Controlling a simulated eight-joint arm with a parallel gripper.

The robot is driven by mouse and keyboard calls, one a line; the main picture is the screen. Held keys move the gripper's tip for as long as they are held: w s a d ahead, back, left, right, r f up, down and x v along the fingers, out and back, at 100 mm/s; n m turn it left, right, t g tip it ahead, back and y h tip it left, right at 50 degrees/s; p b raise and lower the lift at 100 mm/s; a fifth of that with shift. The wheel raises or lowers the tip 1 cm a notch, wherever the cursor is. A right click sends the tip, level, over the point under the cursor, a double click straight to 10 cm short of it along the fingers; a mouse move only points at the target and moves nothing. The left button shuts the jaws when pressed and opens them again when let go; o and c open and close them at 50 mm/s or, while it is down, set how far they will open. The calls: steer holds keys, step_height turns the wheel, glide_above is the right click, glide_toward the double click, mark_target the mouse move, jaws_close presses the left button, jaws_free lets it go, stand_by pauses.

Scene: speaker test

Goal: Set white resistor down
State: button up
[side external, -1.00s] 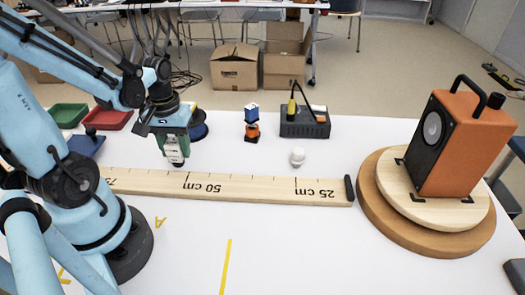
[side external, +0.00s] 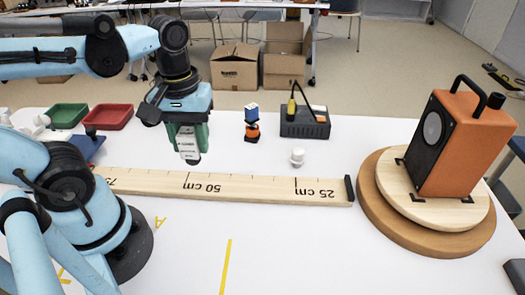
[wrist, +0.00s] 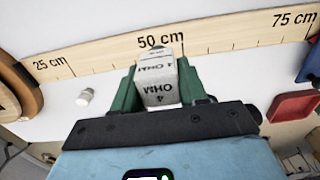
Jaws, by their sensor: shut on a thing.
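The white resistor (side external: 188,143) is a pale block; in the wrist view the resistor (wrist: 157,82) shows "4 OHM" lettering. My gripper (side external: 187,138) has its green fingers shut on it from both sides, as the wrist view of my gripper (wrist: 157,90) also shows. The resistor hangs down, nearly upright, just behind the wooden ruler (side external: 240,186) in the side view, near the 50 cm mark. I cannot tell whether its lower end touches the table.
An orange speaker (side external: 465,145) stands on a round wooden turntable (side external: 385,215) at the right. A small white object (side external: 297,157), a blue-and-orange item (side external: 251,122) and a black box (side external: 304,122) stand behind the ruler. Red (side external: 108,117) and green (side external: 68,115) trays are back left. The front table is mostly clear.

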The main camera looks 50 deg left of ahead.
steer(key=shift+s+d, duration=0.1)
steer(key=shift+d, duration=0.25)
steer(key=s+d+f+m, duration=0.3)
steer(key=s+d+m, duration=0.45)
steer(key=m, duration=0.65)
steer(key=shift+w+d+f, duration=0.15)
steer(key=shift+w+f, duration=0.05)
steer(key=shift+f, duration=1.05)
steer(key=shift+w+d+f, duration=0.2)
steer(key=shift+f, duration=1.05)
steer(key=shift+w+d+f, duration=0.15)
steer(key=shift+w+f, duration=0.05)
steer(key=shift+f, duration=1.05)
steer(key=o, duration=1.2)
steer(key=shift+f, duration=0.1)
